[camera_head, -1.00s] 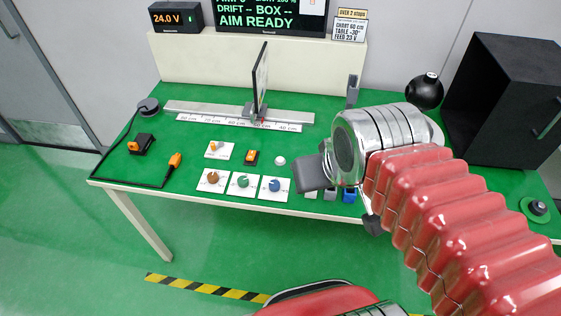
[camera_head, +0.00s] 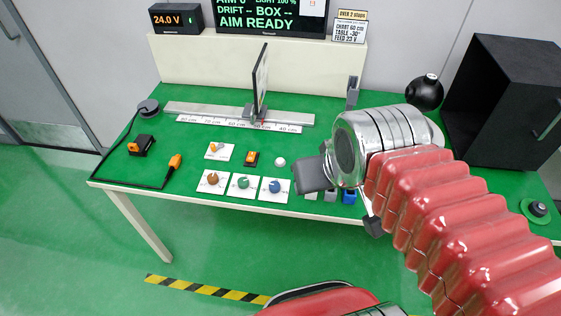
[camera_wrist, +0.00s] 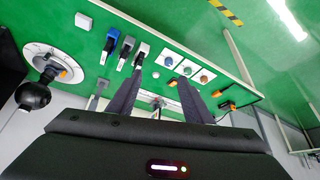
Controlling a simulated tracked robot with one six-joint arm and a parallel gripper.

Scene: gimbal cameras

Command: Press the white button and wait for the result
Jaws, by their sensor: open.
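The white button (camera_head: 280,161) is a small round white knob on the green table, right of an orange-and-black switch (camera_head: 252,159). In the wrist view the white button (camera_wrist: 155,75) appears between the tips of my two dark fingers. My gripper (camera_head: 312,175) is just right of the button in the head view, with a gap between them in the picture. In the wrist view my gripper (camera_wrist: 158,77) is open, with nothing held. I cannot tell its height above the button. A dark screen (camera_head: 270,20) at the back reads "AIM READY", with "DRIFT --" and "BOX --" above.
Cards with brown (camera_head: 213,180), green (camera_head: 243,183) and blue (camera_head: 275,185) knobs lie in front of the button. A ruled rail (camera_head: 185,109) with an upright panel (camera_head: 261,75) stands behind. A black ball (camera_head: 424,92) and black box (camera_head: 510,105) are at right.

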